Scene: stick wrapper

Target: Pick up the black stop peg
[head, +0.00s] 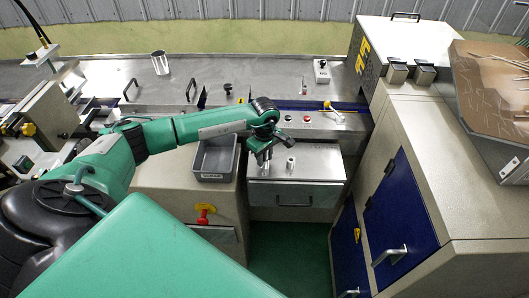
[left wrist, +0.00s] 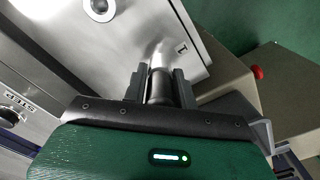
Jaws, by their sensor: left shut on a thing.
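My left gripper (head: 264,156) is over the left part of the steel drawer unit's top (head: 320,160). In the left wrist view its two dark fingers (left wrist: 160,76) are shut on the black stop peg (left wrist: 159,88), a dark cylinder between them. A shiny steel patch shows just beyond the peg; I cannot tell whether the peg touches the top. In the head view the gripper hides the peg. My right gripper is not in view.
A grey open bin (head: 214,174) stands left of the drawer unit. Behind is a control panel with buttons (head: 305,118) and a yellow-handled lever (head: 329,106). A tall beige cabinet with blue doors (head: 403,205) rises on the right.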

